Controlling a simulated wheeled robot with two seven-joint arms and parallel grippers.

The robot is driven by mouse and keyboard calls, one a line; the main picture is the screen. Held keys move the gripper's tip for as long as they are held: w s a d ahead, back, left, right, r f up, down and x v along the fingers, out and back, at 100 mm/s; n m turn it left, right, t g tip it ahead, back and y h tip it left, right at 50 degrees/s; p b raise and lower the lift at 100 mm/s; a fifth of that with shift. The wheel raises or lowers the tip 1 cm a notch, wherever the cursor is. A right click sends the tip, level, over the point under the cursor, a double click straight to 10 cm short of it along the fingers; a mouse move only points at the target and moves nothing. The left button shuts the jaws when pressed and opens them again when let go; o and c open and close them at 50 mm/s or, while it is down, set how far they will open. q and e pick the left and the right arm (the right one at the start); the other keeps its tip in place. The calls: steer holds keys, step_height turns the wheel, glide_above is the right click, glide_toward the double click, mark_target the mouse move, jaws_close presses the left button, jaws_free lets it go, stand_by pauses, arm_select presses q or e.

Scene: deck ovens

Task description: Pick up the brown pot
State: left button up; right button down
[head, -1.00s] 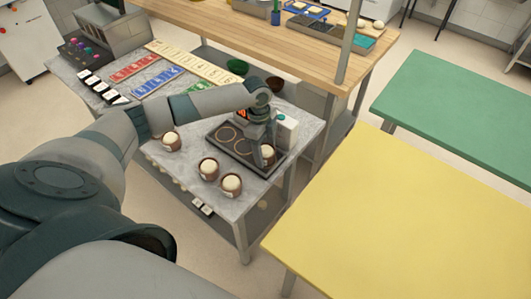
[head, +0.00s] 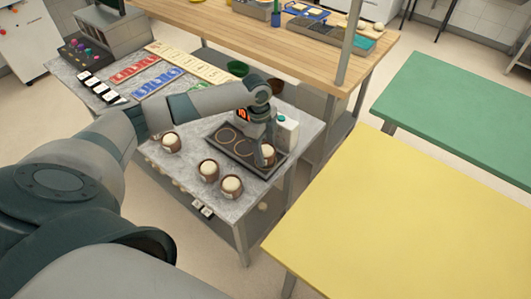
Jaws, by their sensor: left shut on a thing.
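Brown pots with pale, domed tops stand on the grey marble-topped table (head: 225,207). One brown pot (head: 171,143) is at the left, and two more, a middle pot (head: 208,171) and a front pot (head: 231,187), stand near the front edge. My left gripper (head: 265,150) points down at the right end of a dark tray (head: 223,150) with round rings. It is shut on another brown pot (head: 268,156), which its fingers partly hide. I cannot tell whether this pot touches the tray. My right gripper is not in view.
A white box (head: 287,130) with a teal top stands close behind the gripper. Green (head: 237,68) and dark (head: 274,86) bowls are behind my arm. Coloured boards lie at the back left. A bare yellow table (head: 410,220) and green table (head: 460,110) are at the right.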

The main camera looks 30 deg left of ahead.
mark_target(268, 151)
arm_select(q)
steer(key=r, duration=0.1)
steer(key=r+b, duration=0.1)
steer(key=r, duration=0.1)
steer(key=shift+s+d+r+b, duration=0.1)
steer(key=shift+d+r+b, duration=0.05)
steer(key=shift+d+b, duration=0.15)
steer(key=s+d+r+b, duration=0.3)
steer(key=s+d+r, duration=0.2)
steer(key=d+r, duration=0.2)
steer(key=shift+s+d, duration=0.4)
steer(key=shift+d, duration=0.8)
